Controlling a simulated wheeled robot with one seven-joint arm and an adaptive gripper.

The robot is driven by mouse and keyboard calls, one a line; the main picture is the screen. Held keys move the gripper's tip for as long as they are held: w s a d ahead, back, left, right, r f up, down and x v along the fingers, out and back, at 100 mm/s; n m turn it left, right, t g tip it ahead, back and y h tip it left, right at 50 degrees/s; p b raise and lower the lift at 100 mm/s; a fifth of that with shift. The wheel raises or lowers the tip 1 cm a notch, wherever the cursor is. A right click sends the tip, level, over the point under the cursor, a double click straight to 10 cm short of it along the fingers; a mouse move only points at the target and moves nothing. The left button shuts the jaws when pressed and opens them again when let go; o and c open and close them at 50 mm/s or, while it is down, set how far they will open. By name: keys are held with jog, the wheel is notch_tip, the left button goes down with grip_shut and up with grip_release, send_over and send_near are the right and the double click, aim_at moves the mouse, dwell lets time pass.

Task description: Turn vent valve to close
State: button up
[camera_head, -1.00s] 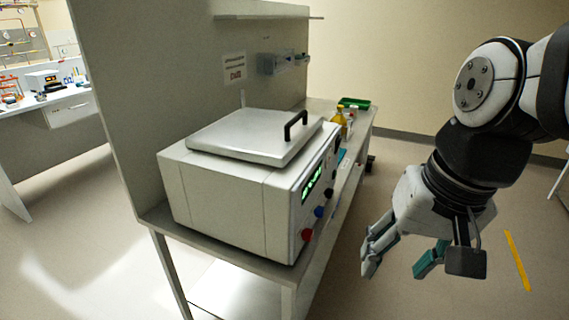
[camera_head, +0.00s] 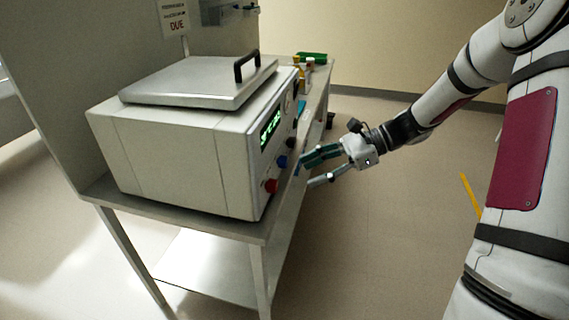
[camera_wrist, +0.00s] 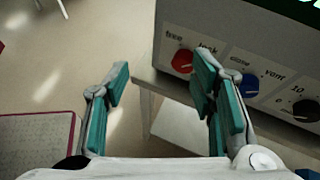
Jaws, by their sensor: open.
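The vent valve is a blue knob (camera_wrist: 249,86) between the printed words "close" and "vent" in the wrist view; its pointer is too small to read. It also shows on the front panel of a white box-shaped machine (camera_head: 165,150) in the head view, as a blue knob (camera_head: 282,162). My gripper (camera_head: 310,168) is open and empty, just in front of the panel and apart from the knobs. In the wrist view my gripper (camera_wrist: 162,85) has its right finger close to the red and blue knobs in the picture, the blue one to its right.
A red knob (camera_wrist: 182,61) marked "free" and "lock" is left of the blue one, and a black knob (camera_wrist: 305,111) is to the right. The machine has a lid with a black handle (camera_head: 246,66). A green tray (camera_head: 312,58) and bottles stand behind.

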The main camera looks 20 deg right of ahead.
aim_at(287, 162)
jog(key=w+d+f+m+t+y+b, duration=0.3)
jog(key=w+d+f+m+t, duration=0.45)
jog(key=d, duration=0.25)
jog(key=shift+m+g, duration=0.25)
jog(key=shift+m, duration=0.1)
jog(key=x, duration=1.4)
jog(key=shift+f+b, duration=0.25)
jog(key=shift+b, duration=0.15)
jog(key=shift+c, duration=0.3)
jog(key=c, duration=1.1)
